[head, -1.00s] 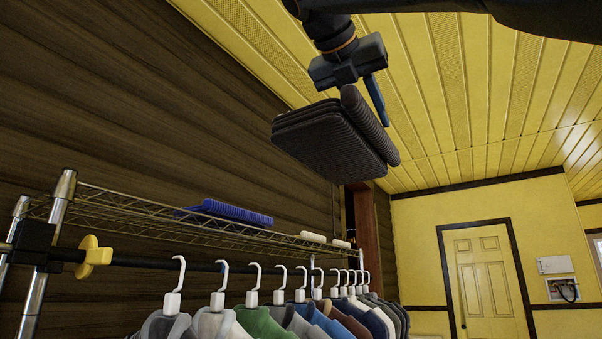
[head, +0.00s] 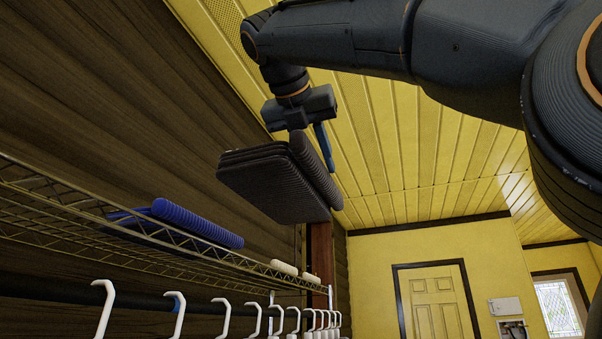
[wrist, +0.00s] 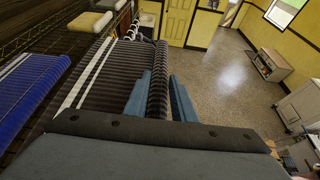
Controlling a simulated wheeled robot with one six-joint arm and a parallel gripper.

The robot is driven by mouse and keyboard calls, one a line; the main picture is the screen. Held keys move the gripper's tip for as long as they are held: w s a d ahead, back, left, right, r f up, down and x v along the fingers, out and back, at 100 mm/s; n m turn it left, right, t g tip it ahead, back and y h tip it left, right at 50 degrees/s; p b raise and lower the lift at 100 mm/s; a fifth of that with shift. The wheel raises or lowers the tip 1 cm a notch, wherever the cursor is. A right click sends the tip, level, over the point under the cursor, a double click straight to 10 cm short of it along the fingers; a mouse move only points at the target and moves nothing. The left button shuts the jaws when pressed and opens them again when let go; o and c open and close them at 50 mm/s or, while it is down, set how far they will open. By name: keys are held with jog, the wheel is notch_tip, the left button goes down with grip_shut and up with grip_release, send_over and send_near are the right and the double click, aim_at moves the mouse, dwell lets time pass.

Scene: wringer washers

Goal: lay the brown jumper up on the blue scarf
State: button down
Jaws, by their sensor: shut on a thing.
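The brown jumper (head: 270,182) is a folded, ribbed dark-brown bundle in my gripper, raised above the wire shelf. In the wrist view the jumper (wrist: 100,75) shows light stripes, and one rolled edge runs between the blue fingers. My gripper (head: 322,148) is shut on that edge; its fingers also show in the wrist view (wrist: 158,98). The blue scarf (head: 198,222) lies folded on the wire shelf, to the left of and lower than the jumper. In the wrist view the scarf (wrist: 25,95) is at the left edge, apart from the jumper.
The wire shelf (head: 60,195) runs along the dark wooden wall. Two cream folded items (head: 284,267) lie further along it. A rail with several white hangers (head: 225,318) is below. The room to the right of the shelf is open, with a yellow door (head: 437,303) beyond.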

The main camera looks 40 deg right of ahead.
jog(key=shift+w+a+r+p, duration=0.1)
jog(key=shift+w+a+p, duration=0.75)
jog(key=shift+w, duration=0.35)
jog(key=shift+w+a+f+p, duration=0.1)
jog(key=shift+w+a+p, duration=0.7)
jog(key=shift+w, duration=0.45)
jog(key=shift+w+a+r+p, duration=0.1)
jog(key=shift+w+a+p, duration=0.7)
jog(key=shift+w, duration=0.4)
jog(key=shift+w+a+p, duration=1.3)
jog(key=shift+w+a, duration=0.4)
jog(key=shift+w, duration=0.8)
jog(key=shift+w+a+p, duration=1.35)
jog(key=shift+w+a, duration=0.4)
jog(key=shift+w, duration=0.8)
jog(key=shift+w+a+p, duration=1.3)
jog(key=shift+w+a, duration=0.4)
jog(key=shift+w, duration=0.8)
jog(key=shift+f+b, duration=0.85)
jog(key=shift+f, duration=0.6)
